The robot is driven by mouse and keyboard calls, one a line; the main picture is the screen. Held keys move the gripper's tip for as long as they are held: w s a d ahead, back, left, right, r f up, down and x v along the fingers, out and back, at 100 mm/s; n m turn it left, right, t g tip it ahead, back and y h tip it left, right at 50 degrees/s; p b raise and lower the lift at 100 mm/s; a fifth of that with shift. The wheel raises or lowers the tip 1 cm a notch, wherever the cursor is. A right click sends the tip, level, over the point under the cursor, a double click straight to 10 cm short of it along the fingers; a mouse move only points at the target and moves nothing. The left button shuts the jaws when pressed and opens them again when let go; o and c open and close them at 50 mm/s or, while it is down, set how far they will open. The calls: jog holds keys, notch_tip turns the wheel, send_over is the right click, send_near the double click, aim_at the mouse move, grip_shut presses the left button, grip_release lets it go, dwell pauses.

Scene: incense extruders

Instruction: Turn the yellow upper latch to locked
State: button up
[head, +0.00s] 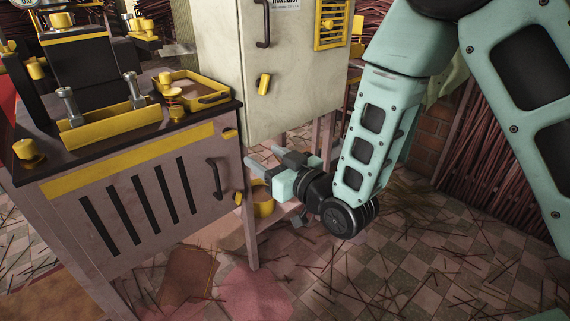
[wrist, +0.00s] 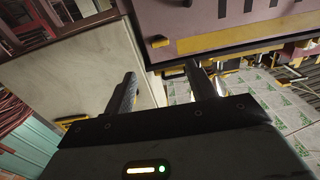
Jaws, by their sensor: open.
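A small yellow latch (head: 230,132) sits at the upper right of the slotted pinkish-grey cabinet door, beside the end of a yellow strip. It appears in the wrist view as a short yellow bar (wrist: 159,41), lying roughly along the strip's direction. A second yellow latch (head: 238,198) is lower on the same door's right edge. My gripper (head: 264,158) is open and empty. It is to the right of the door, its fingers pointing left, apart from the upper latch. In the wrist view my gripper's fingers (wrist: 160,73) are spread with the upper latch beyond them.
A pale cabinet (head: 225,75) with its own tilted yellow latch (head: 263,84) stands behind my gripper. A dark handle (head: 214,178) sticks out from the slotted door. A yellow bucket (head: 264,205) is below my gripper. Open tiled floor (head: 350,270) with scattered sticks lies at the front right.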

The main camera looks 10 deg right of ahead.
jog(key=v, duration=0.5)
jog(key=shift+s+d, duration=0.15)
jog(key=s+d+r+n+g+h, duration=0.1)
jog(key=s+d+g+h, duration=0.35)
jog(key=s, duration=0.75)
jog(key=s+d+g+h, duration=0.1)
jog(key=s+g+h, duration=0.4)
jog(key=s+g, duration=0.6)
notch_tip(320, 180, up, 35)
jog(key=s+p, duration=0.1)
jog(key=p, duration=3.3)
jog(key=shift+s+d+p, duration=0.3)
jog(key=shift+p, duration=0.05)
